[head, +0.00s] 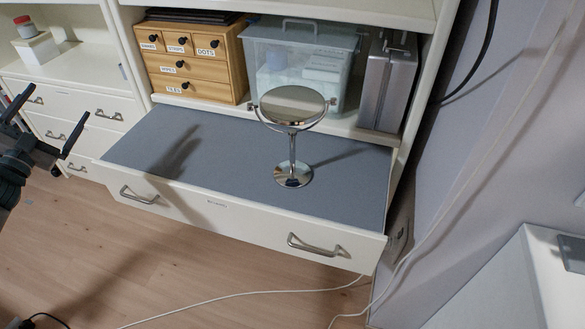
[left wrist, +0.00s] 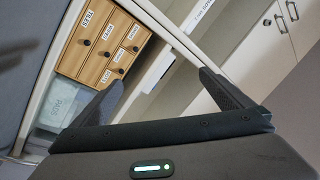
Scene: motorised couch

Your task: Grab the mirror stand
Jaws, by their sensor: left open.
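The mirror stand (head: 292,140) is a round chrome mirror on a thin stem with a round base. It stands upright on the grey top of the pulled-out drawer (head: 230,160), right of its middle. My left gripper (head: 74,117) is at the left edge of the head view, open and empty, well left of the mirror stand and apart from it. In the left wrist view its two fingers (left wrist: 160,92) are spread with nothing between them, and the mirror stand does not show there. My right gripper is not in view.
Behind the mirror stand are a wooden box of small drawers (head: 190,62), a clear lidded bin (head: 300,60) and a silver case (head: 387,80). The shelf's right side panel and a wall stand close on the right. A white cable (head: 240,296) lies on the floor.

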